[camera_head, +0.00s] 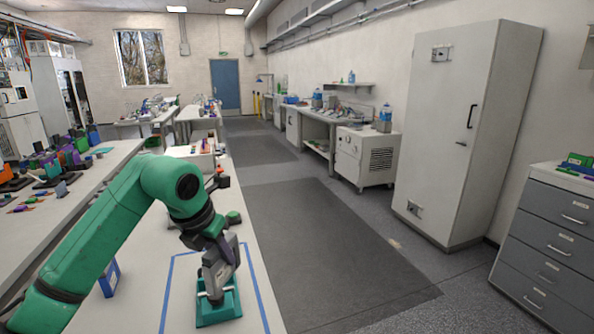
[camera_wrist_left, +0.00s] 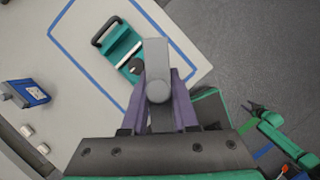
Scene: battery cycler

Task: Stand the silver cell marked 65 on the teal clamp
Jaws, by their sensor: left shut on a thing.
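The teal clamp (camera_head: 226,312) lies on the white table, inside a blue tape outline. In the left wrist view the clamp (camera_wrist_left: 118,48) has a dark handle at one end and a black knob near the other. My left gripper (camera_head: 216,292) points down over the clamp in the head view and partly hides it. In the left wrist view its purple fingers (camera_wrist_left: 158,95) are shut on a grey silver cell (camera_wrist_left: 156,60). No marking on the cell can be read. I cannot tell whether the cell touches the clamp. A green arm with a small dark gripper (camera_wrist_left: 252,106), seemingly my right, shows at the right.
A dark green round item (camera_head: 233,217) sits farther back. Floor lies right of the table.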

